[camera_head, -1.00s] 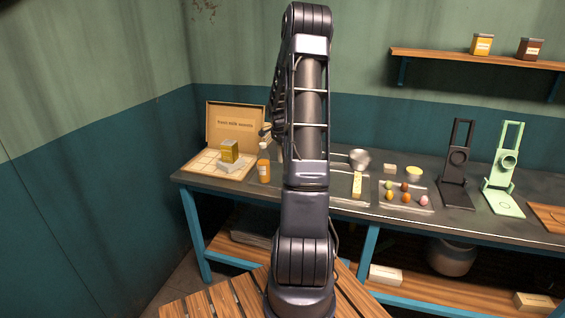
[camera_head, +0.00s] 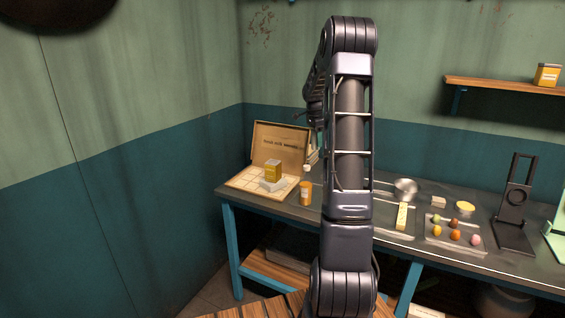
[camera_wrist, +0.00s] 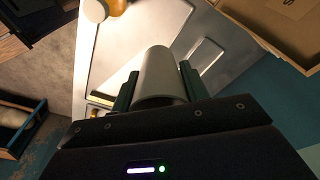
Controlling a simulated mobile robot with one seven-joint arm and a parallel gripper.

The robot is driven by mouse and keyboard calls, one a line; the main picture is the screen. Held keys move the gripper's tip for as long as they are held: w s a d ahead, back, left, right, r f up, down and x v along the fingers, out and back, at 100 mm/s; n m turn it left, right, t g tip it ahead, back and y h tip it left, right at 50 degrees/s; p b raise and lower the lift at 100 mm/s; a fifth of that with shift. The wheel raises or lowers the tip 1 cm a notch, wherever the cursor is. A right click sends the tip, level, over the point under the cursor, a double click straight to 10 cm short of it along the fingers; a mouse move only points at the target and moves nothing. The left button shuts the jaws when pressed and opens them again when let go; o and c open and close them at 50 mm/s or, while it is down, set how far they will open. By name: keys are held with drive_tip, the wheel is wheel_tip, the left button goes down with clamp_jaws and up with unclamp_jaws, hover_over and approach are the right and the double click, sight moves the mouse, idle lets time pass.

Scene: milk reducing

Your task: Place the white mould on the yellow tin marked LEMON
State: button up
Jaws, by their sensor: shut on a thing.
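My gripper (camera_wrist: 159,74) is shut on a pale, round-sided thing that looks like the white mould (camera_wrist: 160,84), between its two dark fingers in the wrist view. In the head view my arm hides the gripper and what it holds. Another yellow tin (camera_head: 547,75) with a pale label stands on the wall shelf at the upper right. I cannot read either label.
An orange bottle (camera_head: 306,192) stands right of the open cardboard box (camera_head: 281,144). Further right are a metal bowl (camera_head: 405,188), a tray (camera_head: 437,244) of several coloured balls, and a black stand (camera_head: 514,215). The wrist view shows a metal tray below and the box at upper right.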

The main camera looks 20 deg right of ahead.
drive_tip(key=w+a+r, duration=0.5)
drive_tip(key=w+a, duration=0.1)
drive_tip(key=w, duration=0.1)
wheel_tip(320, 180, up, 5)
drive_tip(key=m, duration=0.1)
hover_over(275, 162)
drive_tip(key=f, duration=1.9)
drive_tip(key=shift+w+a+f, duration=0.1)
drive_tip(key=shift+w+a, duration=0.2)
drive_tip(key=shift+f, duration=0.1)
drive_tip(key=o, duration=1)
